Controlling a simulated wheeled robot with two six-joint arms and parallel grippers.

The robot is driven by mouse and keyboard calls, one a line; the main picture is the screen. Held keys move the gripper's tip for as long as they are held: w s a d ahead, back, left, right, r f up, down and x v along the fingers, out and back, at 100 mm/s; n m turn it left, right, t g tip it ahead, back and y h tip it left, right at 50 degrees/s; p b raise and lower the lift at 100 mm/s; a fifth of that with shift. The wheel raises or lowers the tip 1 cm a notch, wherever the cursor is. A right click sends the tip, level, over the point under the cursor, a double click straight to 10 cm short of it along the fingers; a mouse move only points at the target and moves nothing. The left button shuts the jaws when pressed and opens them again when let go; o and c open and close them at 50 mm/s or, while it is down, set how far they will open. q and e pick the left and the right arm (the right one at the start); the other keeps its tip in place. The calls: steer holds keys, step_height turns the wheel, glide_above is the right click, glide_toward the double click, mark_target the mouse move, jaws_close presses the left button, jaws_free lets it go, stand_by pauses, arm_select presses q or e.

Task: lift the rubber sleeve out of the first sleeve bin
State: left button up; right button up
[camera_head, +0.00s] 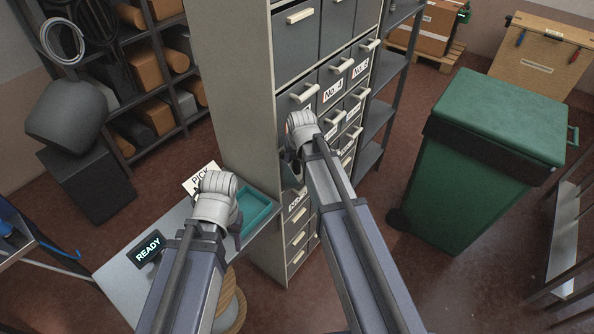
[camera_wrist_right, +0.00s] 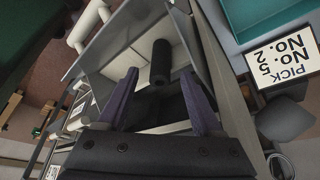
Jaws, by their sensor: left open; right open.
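The rubber sleeve (camera_wrist_right: 160,62) is a black cylinder lying in an open, pale-walled bin (camera_wrist_right: 137,117) of the cabinet, in the right wrist view. My right gripper (camera_wrist_right: 162,88) is open, its two purple fingers apart over the bin, with the sleeve showing between and beyond the tips. Contact with the sleeve is not visible. In the head view my right gripper (camera_head: 301,128) is at the cabinet front and hides most of the open bin. My left gripper (camera_head: 216,197) is above the side table, seen from behind, with its fingers hidden; nothing shows held in it.
The grey cabinet (camera_head: 232,75) has several handled, numbered drawers. A teal tray (camera_head: 254,209), a PICK card (camera_head: 200,178) reading No. 5 and No. 2, and a READY display (camera_head: 148,249) are on the table. A green wheeled bin (camera_head: 470,180) stands right; floor between is clear.

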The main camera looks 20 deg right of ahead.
steer(key=shift+f, duration=0.1)
jaws_close()
stand_by(0.5)
